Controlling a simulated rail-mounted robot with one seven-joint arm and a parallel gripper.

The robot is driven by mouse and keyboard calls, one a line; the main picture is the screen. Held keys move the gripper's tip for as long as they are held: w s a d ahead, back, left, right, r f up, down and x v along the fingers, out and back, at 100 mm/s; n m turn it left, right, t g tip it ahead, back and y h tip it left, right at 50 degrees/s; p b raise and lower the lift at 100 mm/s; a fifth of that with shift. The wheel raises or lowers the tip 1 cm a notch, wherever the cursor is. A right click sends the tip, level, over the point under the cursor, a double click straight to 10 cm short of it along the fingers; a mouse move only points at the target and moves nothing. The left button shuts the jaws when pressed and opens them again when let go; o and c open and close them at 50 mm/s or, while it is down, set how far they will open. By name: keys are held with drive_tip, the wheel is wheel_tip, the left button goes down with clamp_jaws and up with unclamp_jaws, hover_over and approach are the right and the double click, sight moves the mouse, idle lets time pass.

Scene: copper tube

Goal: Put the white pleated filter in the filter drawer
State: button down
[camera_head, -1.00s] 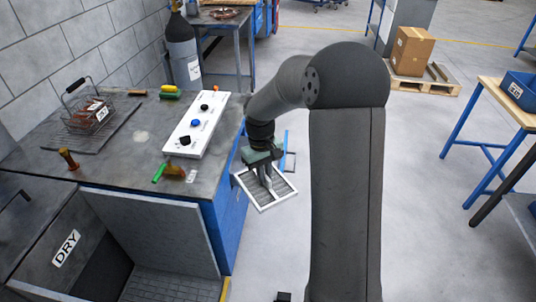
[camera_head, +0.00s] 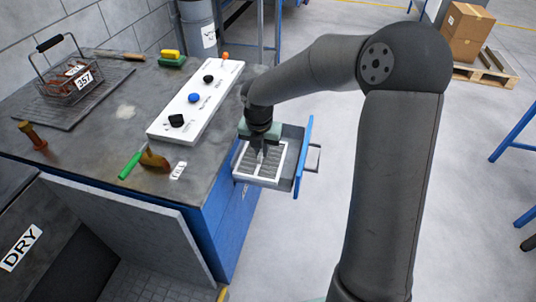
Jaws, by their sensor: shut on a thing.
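The white pleated filter (camera_head: 268,172) has a white frame and grey pleats. My gripper (camera_head: 260,156) is shut on it from above, its fingers at the filter's middle. The filter drawer (camera_head: 291,137) is pulled out of the blue bench's right side, with a blue front (camera_head: 303,158) and a metal handle. The filter lies over the drawer's near part, and its near-left edge seems to reach past the drawer wall. I cannot tell whether it touches the drawer. My gripper and wrist hide part of the filter and the drawer's inside.
The bench top (camera_head: 100,150) beside the drawer holds a white control panel (camera_head: 195,100) with knobs, a wire basket (camera_head: 72,82), a green-handled brush (camera_head: 145,162) and a wooden-handled tool (camera_head: 32,135). An open grey door (camera_head: 130,225) stands in front.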

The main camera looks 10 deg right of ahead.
drive_tip(key=w+d+f, duration=0.1)
drive_tip(key=w+f, duration=0.2)
drive_tip(key=w+d+f+b, duration=0.1)
drive_tip(key=w+f, duration=0.1)
drive_tip(key=w, duration=0.2)
drive_tip(key=w+d+f+b, duration=0.1)
drive_tip(key=w+f, duration=0.2)
drive_tip(key=w, duration=0.1)
drive_tip(key=shift+w+d+f, duration=0.25)
drive_tip(key=shift+d+f, duration=0.05)
drive_tip(key=shift+f, duration=0.05)
drive_tip(key=shift+w+f+b, duration=0.2)
drive_tip(key=shift+f+b, duration=0.1)
drive_tip(key=shift+f, duration=0.05)
drive_tip(key=shift+w+d+f+b, duration=0.1)
drive_tip(key=shift+f+b, duration=0.2)
drive_tip(key=shift+f, duration=1.2)
drive_tip(key=shift+f, duration=0.15)
drive_tip(key=c, duration=1.5)
unclamp_jaws()
